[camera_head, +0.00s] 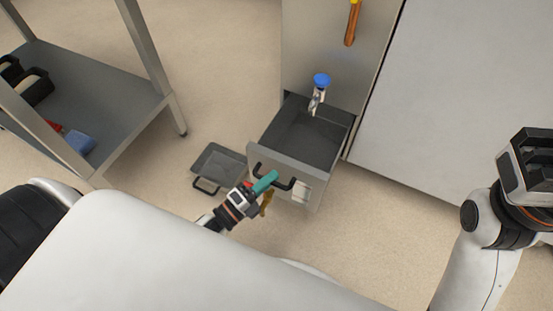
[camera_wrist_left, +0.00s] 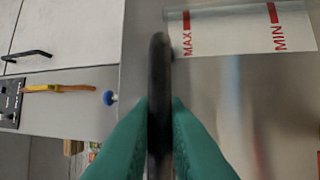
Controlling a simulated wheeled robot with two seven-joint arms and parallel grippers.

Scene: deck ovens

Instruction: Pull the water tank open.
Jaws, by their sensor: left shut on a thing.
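The water tank (camera_head: 315,194) is a grey open-topped drawer in the lower metal cabinet. It stands out from the cabinet front, and its empty-looking dark inside shows. Its black bar handle (camera_head: 287,185) is on the front panel. My left gripper (camera_head: 267,181), with teal fingers, is shut on this handle. In the left wrist view the handle (camera_wrist_left: 159,90) runs upright between the two teal fingers (camera_wrist_left: 159,135), and the MAX/MIN label (camera_wrist_left: 240,30) shows on the tank front. My right arm is at the right edge of the head view; its fingertips do not show.
A blue-topped valve (camera_head: 321,81) sits above the tank's back. An orange-brown handle (camera_head: 352,22) hangs on the panel higher up. A grey tray (camera_head: 217,165) with a handle lies on the floor left of the tank. A metal shelf rack (camera_head: 110,115) stands at left.

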